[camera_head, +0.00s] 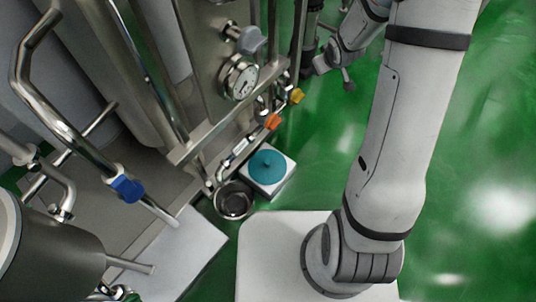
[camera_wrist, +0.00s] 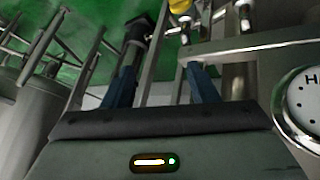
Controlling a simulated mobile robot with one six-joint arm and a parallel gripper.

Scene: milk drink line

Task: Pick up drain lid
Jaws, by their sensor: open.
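A teal round lid (camera_head: 267,167), which looks like the drain lid, lies on a white square block (camera_head: 283,181) on the green floor beside the machine. Just left of it is a round metal drain opening (camera_head: 233,200) with a dark inside. My gripper (camera_head: 334,74) is near the top of the head view, up and right of the lid and well apart from it. In the wrist view my gripper's two blue fingers (camera_wrist: 163,82) are spread with nothing held between them. The lid does not show in the wrist view.
A steel machine panel with a gauge (camera_head: 239,78) and pipes stands left of my gripper. Orange (camera_head: 272,122), yellow (camera_head: 297,96) and blue (camera_head: 127,188) valve handles stick out. In the wrist view the gauge (camera_wrist: 302,108) is close on the right. Green floor is free at right.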

